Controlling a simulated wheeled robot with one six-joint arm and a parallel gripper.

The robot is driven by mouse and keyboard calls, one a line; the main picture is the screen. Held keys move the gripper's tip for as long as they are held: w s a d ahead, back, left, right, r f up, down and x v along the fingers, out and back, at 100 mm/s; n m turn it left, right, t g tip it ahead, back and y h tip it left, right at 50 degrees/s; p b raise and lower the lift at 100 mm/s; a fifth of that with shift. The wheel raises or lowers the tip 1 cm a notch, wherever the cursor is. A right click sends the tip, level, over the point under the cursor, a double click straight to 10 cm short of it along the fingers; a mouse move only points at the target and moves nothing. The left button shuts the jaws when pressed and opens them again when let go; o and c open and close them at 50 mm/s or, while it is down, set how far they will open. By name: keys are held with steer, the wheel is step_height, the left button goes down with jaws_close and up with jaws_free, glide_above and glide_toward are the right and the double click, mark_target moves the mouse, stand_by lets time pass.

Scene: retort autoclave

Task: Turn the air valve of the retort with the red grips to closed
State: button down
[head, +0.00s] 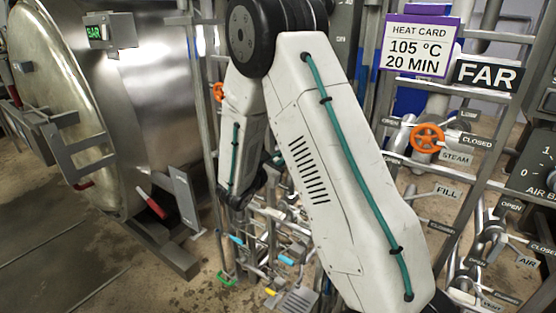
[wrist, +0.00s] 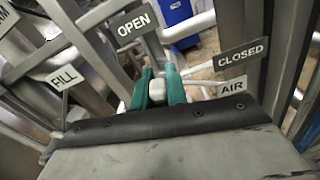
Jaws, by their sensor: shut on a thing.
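In the wrist view, my gripper (wrist: 157,92) has its two teal fingers shut on a pale grey valve handle (wrist: 157,91). An OPEN plate (wrist: 133,25) is up and left of the fingers. A CLOSED plate (wrist: 240,55) and an AIR plate (wrist: 233,87) are to the right. The handle's exact angle is hard to tell because the fingers and wrist cover much of it. In the head view, a steel retort (head: 160,100) on the left has red grips (head: 152,203) at its door. My gripper cannot be made out there.
A FILL plate (wrist: 65,77) and metal frame bars crowd the left of the wrist view. Low pipework (head: 285,260) fills the middle.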

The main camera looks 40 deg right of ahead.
steer(key=shift+s+d+f+m, duration=0.1)
steer(key=shift+s+f+m, duration=0.3)
steer(key=shift+m, duration=2.2)
steer(key=shift+s+d+f+m, duration=0.15)
steer(key=shift+s+f+m, duration=0.25)
steer(key=shift+m, duration=2.2)
steer(key=shift+s+d+f+m, duration=0.1)
steer(key=shift+s+f+m, duration=0.3)
steer(key=shift+m, duration=2.2)
steer(key=shift+w+f, duration=0.15)
steer(key=c, duration=1.4)
jaws_free()
steer(key=v, duration=0.7)
steer(key=shift+a, duration=0.35)
